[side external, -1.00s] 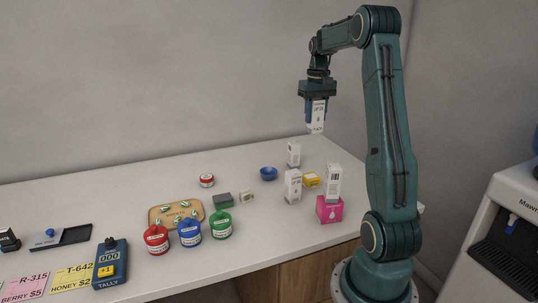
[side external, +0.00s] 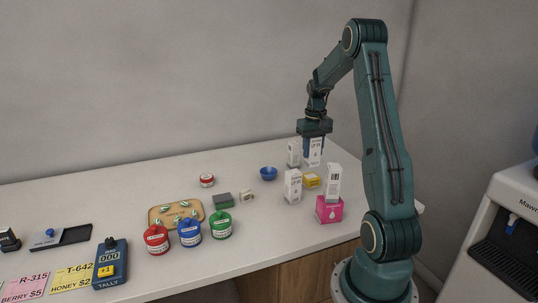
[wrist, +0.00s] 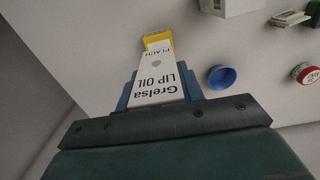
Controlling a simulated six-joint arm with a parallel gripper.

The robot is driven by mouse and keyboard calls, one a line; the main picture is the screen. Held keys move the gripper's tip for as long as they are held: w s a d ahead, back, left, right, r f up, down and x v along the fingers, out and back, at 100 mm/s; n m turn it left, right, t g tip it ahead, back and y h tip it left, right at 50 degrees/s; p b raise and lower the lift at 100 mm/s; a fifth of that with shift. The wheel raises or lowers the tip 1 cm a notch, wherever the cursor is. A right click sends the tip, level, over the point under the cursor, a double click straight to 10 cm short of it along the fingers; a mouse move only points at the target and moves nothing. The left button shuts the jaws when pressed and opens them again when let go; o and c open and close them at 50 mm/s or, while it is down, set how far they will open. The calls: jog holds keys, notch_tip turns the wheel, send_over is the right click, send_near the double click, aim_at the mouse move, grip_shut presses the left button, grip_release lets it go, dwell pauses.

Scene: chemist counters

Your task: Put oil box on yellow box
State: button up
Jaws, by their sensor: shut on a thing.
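My gripper (side external: 313,147) is shut on a white lip oil box (side external: 313,155), held upright. In the wrist view the oil box (wrist: 158,82) shows the text "Grelsa LIP OIL" and "PEACH". The small yellow box (side external: 311,181) sits on the counter just below the held box, with a small gap between them in the side view. In the wrist view the yellow box (wrist: 157,38) shows beyond the oil box's far end, partly hidden by it.
White boxes stand close by at the left (side external: 293,153) and front (side external: 293,186). Another white box (side external: 333,181) stands on a pink box (side external: 329,211) at the right. A blue bowl (side external: 268,173) is left of the yellow box. The white counter (side external: 245,250) is clear in front.

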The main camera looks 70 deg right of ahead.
aim_at(312, 159)
jog(key=shift+f, duration=2.05)
jog(key=shift+f, duration=0.1)
jog(key=o, duration=1)
notch_tip(312, 159, up, 12)
jog(key=shift+r, duration=0.1)
